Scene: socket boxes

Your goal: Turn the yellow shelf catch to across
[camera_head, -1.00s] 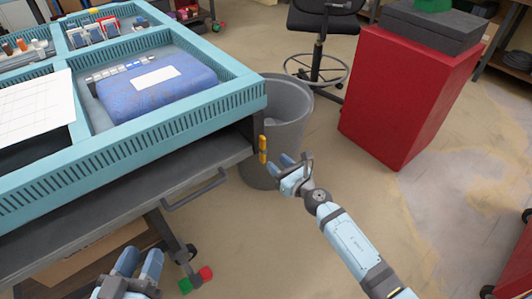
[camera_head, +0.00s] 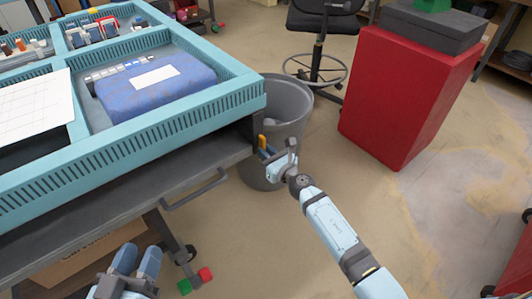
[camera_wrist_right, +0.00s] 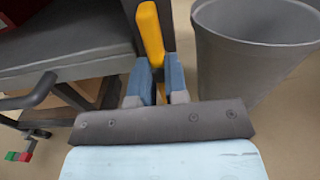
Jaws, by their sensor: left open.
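The yellow catch (camera_head: 262,141) is at the near right corner of the grey shelf (camera_head: 200,162) under the blue tray top. It stands upright, long side up and down. My right gripper (camera_head: 270,157) is at the catch and hides its lower part in the head view. In the right wrist view, the catch (camera_wrist_right: 150,35) runs down toward the gap between my two blue fingertips (camera_wrist_right: 160,80), which are apart. I cannot tell if they touch it. My left gripper (camera_head: 136,262) is open and empty, low at the left, away from the catch.
A grey bin (camera_head: 288,105) stands close behind the catch, also in the right wrist view (camera_wrist_right: 235,60). A grey handle (camera_head: 195,190) sticks out from the shelf's front. A red cabinet (camera_head: 400,95) stands at the right. The floor between is clear.

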